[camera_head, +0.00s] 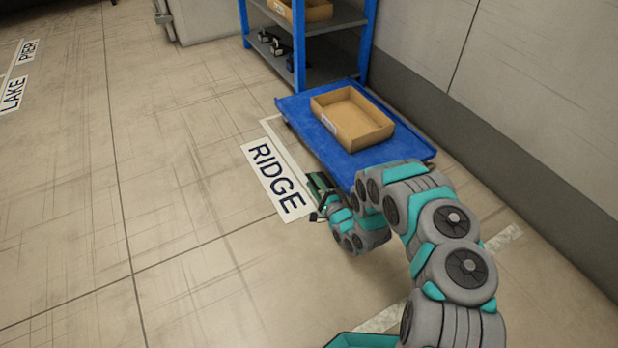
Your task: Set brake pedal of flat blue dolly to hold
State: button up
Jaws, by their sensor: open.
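The flat blue dolly (295,107) stands low on the floor, right of centre, near the wall. Its long side runs from the shelf end toward my arm. My gripper (314,214) is at floor level by the dolly's near left corner, beside the RIDGE floor label. The gripper is open, and I see nothing between its fingers. My arm covers the near end of the dolly. The brake pedal cannot be made out; a small dark green part (318,184) shows next to the gripper, and I cannot tell whether it is the pedal.
An open cardboard tray (350,132) lies on the dolly. A blue-framed shelf (336,68) with boxes stands behind it. The wall (540,100) runs close along the right. A RIDGE label (275,180) lies on the floor. The floor to the left is clear.

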aim_at(309, 176)
jog(key=shift+x, duration=1.65)
grip_shut()
